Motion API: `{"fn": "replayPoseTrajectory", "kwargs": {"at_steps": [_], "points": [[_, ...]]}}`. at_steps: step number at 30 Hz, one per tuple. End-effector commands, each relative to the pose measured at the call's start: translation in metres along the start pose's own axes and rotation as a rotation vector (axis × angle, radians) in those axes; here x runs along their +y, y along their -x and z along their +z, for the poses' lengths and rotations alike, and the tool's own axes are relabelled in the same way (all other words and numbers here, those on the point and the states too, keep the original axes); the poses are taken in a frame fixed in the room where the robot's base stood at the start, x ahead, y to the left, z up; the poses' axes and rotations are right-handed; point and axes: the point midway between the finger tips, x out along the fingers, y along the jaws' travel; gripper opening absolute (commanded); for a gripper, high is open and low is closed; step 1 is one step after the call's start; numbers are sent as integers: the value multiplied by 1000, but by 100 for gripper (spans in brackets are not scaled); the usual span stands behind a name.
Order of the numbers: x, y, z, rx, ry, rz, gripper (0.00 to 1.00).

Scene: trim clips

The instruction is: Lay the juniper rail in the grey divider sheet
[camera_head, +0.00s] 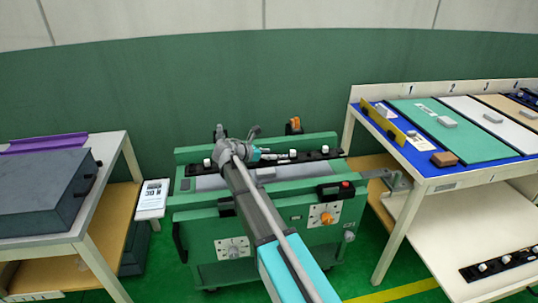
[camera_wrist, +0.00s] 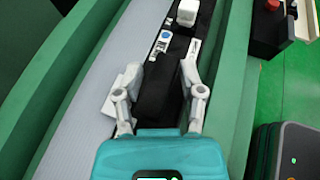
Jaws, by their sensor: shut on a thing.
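My gripper (camera_wrist: 162,68) is shut on a long black rail (camera_wrist: 158,92) with white knobs, one finger on each side. In the head view the rail (camera_head: 316,155) lies along the back of the green machine's bed, and my arm partly hides it. A label with a blue patch shows on the rail just ahead of the fingers. I cannot read the rail's name. A light grey sheet (camera_head: 478,107) lies on the right table, between a green sheet and a tan one, with a small grey block on it.
The green machine (camera_head: 285,221) has raised side walls close beside my gripper. The right table (camera_head: 487,171) also holds a green sheet (camera_head: 432,117), a tan sheet (camera_head: 509,105) and a yellow upright strip (camera_head: 384,121). Another black rail (camera_head: 484,269) lies on its lower shelf. A dark box (camera_head: 42,191) stands left.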

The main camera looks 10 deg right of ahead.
Motion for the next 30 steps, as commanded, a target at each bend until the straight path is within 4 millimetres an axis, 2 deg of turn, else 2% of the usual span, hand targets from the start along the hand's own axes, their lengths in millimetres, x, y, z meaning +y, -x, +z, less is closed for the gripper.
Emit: {"fn": "replayPoseTrajectory", "kwargs": {"at_steps": [3,30], "points": [[0,-6,-14,-1,0,0,0],[2,-34,-80,-1,0,0,0]]}}
